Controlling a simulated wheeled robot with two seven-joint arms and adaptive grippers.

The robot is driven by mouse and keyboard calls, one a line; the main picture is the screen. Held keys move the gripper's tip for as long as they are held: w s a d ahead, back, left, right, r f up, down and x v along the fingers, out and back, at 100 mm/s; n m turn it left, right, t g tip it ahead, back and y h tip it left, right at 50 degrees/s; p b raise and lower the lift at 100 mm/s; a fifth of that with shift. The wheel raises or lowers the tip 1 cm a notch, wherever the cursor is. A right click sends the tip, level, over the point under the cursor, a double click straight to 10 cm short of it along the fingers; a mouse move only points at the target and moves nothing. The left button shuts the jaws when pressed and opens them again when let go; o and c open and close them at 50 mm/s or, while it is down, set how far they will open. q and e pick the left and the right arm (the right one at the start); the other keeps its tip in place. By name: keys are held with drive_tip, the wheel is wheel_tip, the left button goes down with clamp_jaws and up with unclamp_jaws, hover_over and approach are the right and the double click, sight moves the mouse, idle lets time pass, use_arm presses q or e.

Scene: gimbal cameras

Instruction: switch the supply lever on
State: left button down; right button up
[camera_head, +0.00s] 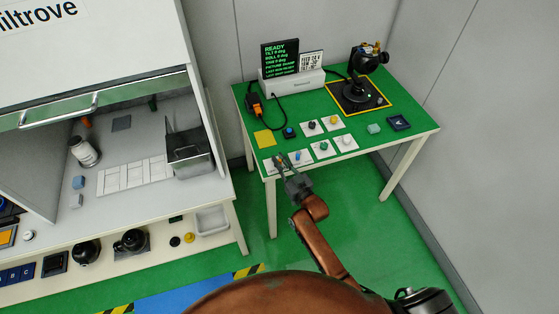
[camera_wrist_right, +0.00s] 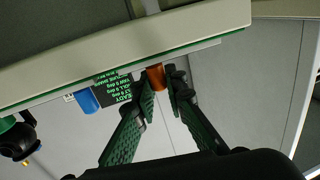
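My right gripper (camera_head: 281,162) is at the front left edge of the green table, over a small white panel (camera_head: 300,163). In the right wrist view its two fingers (camera_wrist_right: 162,87) are a little apart, with an orange lever or knob (camera_wrist_right: 156,77) between their tips. I cannot tell whether they touch it. No label for the supply lever is legible. My left gripper is not in view.
The green table (camera_head: 385,145) holds several white switch plates, a READY screen (camera_head: 281,57) and a black gimbal device (camera_head: 362,75) on a yellow-edged pad. An open-fronted cabinet (camera_head: 140,135) stands to the left. A wall is close behind and to the right.

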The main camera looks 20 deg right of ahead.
clamp_jaws()
drive_tip(key=shift+w+d+r+n+y, duration=0.15)
drive_tip(key=shift+n+y, duration=0.25)
drive_tip(key=shift+y, duration=0.2)
drive_tip(key=shift+b, duration=0.3)
drive_tip(key=shift+n+g+y, duration=0.4)
drive_tip(key=shift+y, duration=0.2)
drive_tip(key=o, duration=0.6)
unclamp_jaws()
